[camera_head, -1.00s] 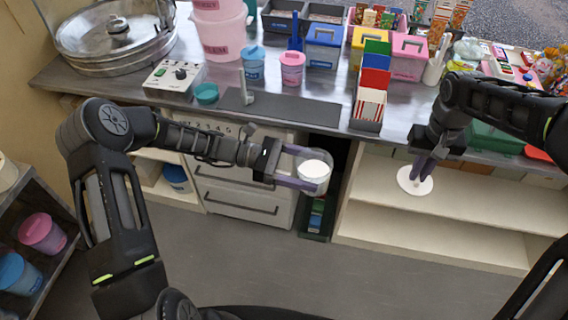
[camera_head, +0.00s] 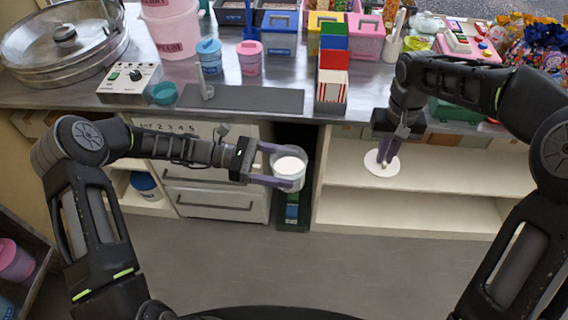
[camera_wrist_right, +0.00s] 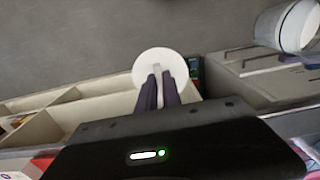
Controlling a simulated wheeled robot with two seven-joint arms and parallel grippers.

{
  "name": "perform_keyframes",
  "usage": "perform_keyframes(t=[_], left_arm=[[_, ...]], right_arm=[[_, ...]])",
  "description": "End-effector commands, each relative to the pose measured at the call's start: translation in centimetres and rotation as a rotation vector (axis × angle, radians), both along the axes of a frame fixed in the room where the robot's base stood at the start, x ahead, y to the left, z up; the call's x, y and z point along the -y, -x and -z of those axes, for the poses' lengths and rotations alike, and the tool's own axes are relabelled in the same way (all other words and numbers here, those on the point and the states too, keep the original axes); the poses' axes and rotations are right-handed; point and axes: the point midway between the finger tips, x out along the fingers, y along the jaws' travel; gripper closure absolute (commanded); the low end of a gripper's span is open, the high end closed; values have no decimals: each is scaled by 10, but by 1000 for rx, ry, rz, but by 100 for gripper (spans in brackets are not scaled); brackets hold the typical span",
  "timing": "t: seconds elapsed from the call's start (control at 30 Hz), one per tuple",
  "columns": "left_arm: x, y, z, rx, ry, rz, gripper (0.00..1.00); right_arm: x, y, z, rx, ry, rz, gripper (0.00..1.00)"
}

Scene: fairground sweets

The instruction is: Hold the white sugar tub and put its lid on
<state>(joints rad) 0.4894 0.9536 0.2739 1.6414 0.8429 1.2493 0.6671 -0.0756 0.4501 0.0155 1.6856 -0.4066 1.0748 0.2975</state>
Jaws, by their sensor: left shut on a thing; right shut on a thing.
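The white sugar tub (camera_head: 289,177) is a clear-walled tub with white sugar showing at its open top. My left gripper (camera_head: 272,166) is shut around its sides and holds it upright in front of the counter. The tub also shows in the right wrist view (camera_wrist_right: 300,27) at the upper right. The lid (camera_head: 376,167) is a flat white disc, to the right of the tub and apart from it. My right gripper (camera_head: 387,160) points down and is shut on the lid's small handle; the lid shows in the right wrist view (camera_wrist_right: 160,62) beyond the fingers.
The counter (camera_head: 225,125) behind holds a grey mat (camera_head: 250,99), a striped box (camera_head: 331,92), pink and blue tubs and a control box (camera_head: 130,80). Open cream shelves (camera_head: 420,180) lie below, behind the lid. The space between tub and lid is clear.

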Motion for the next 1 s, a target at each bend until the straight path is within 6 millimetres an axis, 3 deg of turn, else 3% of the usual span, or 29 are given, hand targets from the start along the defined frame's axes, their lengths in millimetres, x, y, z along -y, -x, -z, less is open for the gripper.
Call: perform_keyframes(t=[0.03, 0.6, 1.0], left_arm=[[1, 0, 9, 2, 4, 1, 57], [1, 0, 74, 2, 4, 0, 57], [1, 0, 80, 2, 4, 1, 57]], right_arm=[[0, 0, 9, 0, 0, 0, 100], [0, 0, 59, 0, 0, 0, 100], [0, 0, 63, 0, 0, 0, 100]])
